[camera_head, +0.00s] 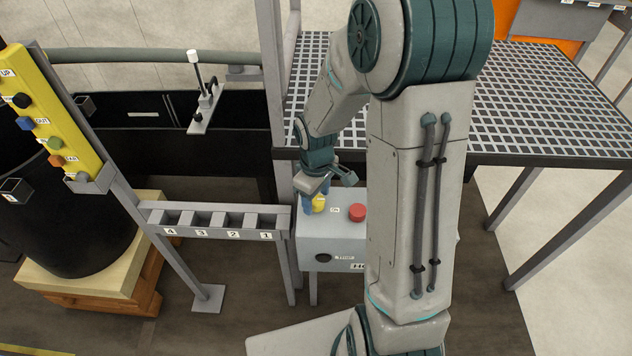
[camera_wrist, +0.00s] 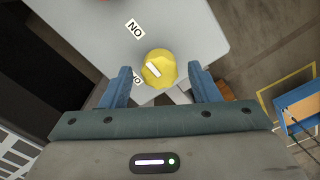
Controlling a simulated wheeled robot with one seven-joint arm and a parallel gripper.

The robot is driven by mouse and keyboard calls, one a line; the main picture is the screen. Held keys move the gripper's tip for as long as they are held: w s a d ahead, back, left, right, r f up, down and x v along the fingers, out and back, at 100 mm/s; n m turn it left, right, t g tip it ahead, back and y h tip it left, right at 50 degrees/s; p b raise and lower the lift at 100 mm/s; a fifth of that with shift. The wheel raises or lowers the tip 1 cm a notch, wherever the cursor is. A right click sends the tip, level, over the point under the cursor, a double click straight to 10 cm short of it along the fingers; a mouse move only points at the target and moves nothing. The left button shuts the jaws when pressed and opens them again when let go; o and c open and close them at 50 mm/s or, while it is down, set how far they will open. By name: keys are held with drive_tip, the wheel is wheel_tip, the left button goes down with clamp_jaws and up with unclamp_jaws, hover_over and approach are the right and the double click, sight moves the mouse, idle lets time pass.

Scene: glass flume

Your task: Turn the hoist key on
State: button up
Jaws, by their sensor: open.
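The hoist key is a yellow knob (camera_head: 319,204) on top of a grey control box (camera_head: 340,238). In the wrist view the yellow knob (camera_wrist: 164,62) carries a short white mark, slanted from upper left to lower right. An ON label (camera_wrist: 135,29) lies above and left of it. My gripper (camera_head: 316,195) is open over the box. Its blue fingertips (camera_wrist: 158,74) stand on either side of the knob, with gaps visible; I cannot tell whether they reach its full depth.
A red button (camera_head: 357,212) sits right of the knob, and a dark button (camera_head: 323,258) is on the box front. A numbered rack (camera_head: 215,220) and post stand close left. A grating platform (camera_head: 560,100) stands behind and right.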

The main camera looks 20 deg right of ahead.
sight(316, 199)
wheel_tip(316, 199, up, 14)
drive_tip(key=shift+f, duration=0.25)
idle(0.5)
